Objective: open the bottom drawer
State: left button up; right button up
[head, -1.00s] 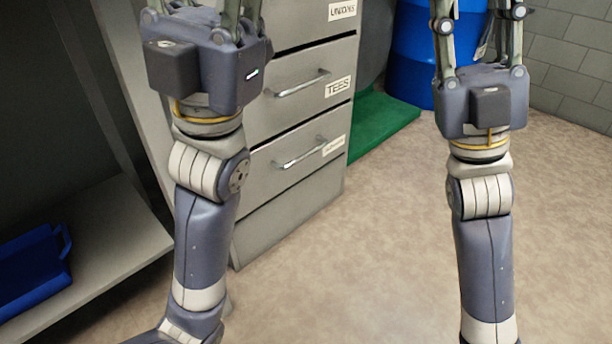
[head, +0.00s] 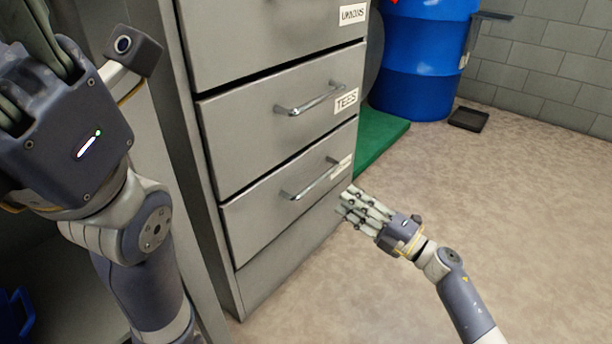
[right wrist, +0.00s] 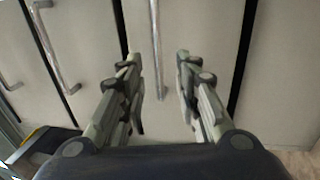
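The bottom drawer (head: 262,215) is the lowest handled drawer of a grey cabinet and looks shut. Its bar handle (head: 308,181) is silvery; its label is partly hidden by glare or too small to read. My right gripper (head: 347,205) is in front of the drawer's right part, fingers toward the face. In the right wrist view, the open gripper (right wrist: 160,62) has the bottom drawer's handle (right wrist: 156,40) showing between its two fingers, apart from both. How deep the fingers reach is unclear. My left gripper (head: 35,65) is at the left edge, its fingertips cut off.
The TEES drawer (head: 240,135) and UNIONS drawer (head: 260,35) above look shut. A green mat (head: 378,138) and blue barrel (head: 418,60) stand right of the cabinet. A black tray (head: 468,119) lies by the wall. The floor (head: 510,210) in front is open.

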aim_at(318, 181)
jog(key=b+x, duration=0.5)
jog(key=x, duration=0.5)
jog(key=shift+r, duration=0.15)
grip_shut()
